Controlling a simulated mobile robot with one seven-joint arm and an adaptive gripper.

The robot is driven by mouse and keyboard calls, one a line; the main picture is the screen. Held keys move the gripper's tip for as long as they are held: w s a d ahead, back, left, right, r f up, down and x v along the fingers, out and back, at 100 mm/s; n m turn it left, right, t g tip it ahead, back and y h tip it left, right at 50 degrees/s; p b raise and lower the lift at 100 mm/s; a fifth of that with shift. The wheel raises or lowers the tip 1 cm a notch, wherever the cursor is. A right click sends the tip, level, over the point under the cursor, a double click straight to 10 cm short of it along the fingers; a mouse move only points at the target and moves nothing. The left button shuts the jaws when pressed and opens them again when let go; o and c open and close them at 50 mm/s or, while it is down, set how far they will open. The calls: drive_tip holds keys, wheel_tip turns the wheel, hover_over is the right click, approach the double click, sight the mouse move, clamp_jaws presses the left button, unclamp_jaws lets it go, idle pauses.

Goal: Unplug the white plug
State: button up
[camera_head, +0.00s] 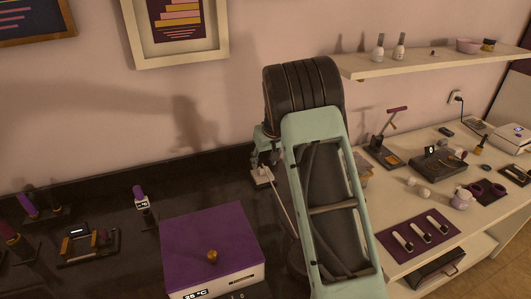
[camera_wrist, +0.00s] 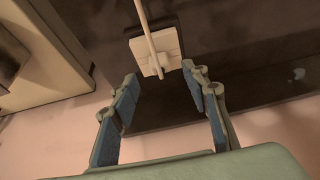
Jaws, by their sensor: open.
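The white plug (camera_head: 263,176) is a small pale block on the dark counter near the wall, with a pale cable running toward the front. In the wrist view the white plug (camera_wrist: 168,48) sits on a dark base, with the cable crossing over it. My gripper (camera_head: 264,157) is right above or beside the plug; the gap cannot be judged in the head view. In the wrist view my gripper (camera_wrist: 161,74) is open, its blue-padded fingers apart and the plug's near edge just beyond the fingertips. Nothing shows between the pads.
A purple-topped box (camera_head: 205,240) with a brass knob stands left of my arm. Small tools (camera_head: 88,245) stand farther left. A white table (camera_head: 430,215) with jars and devices is on the right, below a wall shelf (camera_head: 430,62). A wall outlet (camera_head: 455,97) holds a dark plug.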

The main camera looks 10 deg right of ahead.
sight(263, 166)
drive_tip(key=shift+x, duration=2.2)
drive_tip(key=shift+r, duration=0.1)
clamp_jaws()
drive_tip(key=c, duration=0.8)
unclamp_jaws()
clamp_jaws()
drive_tip(key=shift+r+p, duration=0.35)
drive_tip(key=shift+r, duration=0.4)
drive_tip(key=shift+r+p, duration=0.45)
drive_tip(key=shift+r, duration=0.9)
